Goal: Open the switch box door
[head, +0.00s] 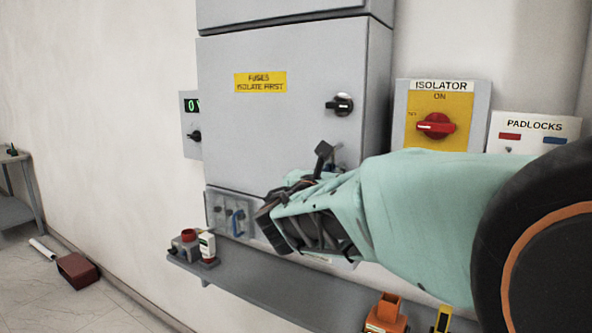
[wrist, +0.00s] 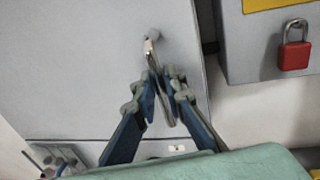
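The grey switch box door (head: 285,140) is closed flush in its frame, with a yellow "FUSES ISOLATE FIRST" label (head: 260,82) and a black rotary knob (head: 340,104). My gripper (head: 322,152) is in front of the door's lower right part. In the wrist view, a slim metal handle (wrist: 151,48) hangs slightly tilted from a round mount on the door (wrist: 85,75). Its lower part lies between the two blue-grey fingers of my gripper (wrist: 160,85), which are close together. Whether both fingers press on it is unclear.
Right of the box are a red-and-yellow isolator switch (head: 436,124) and a padlocks board (head: 533,130); a red padlock (wrist: 293,50) hangs close in the wrist view. A grey shelf (head: 250,285) with small items runs below. The wall left of the box is mostly clear.

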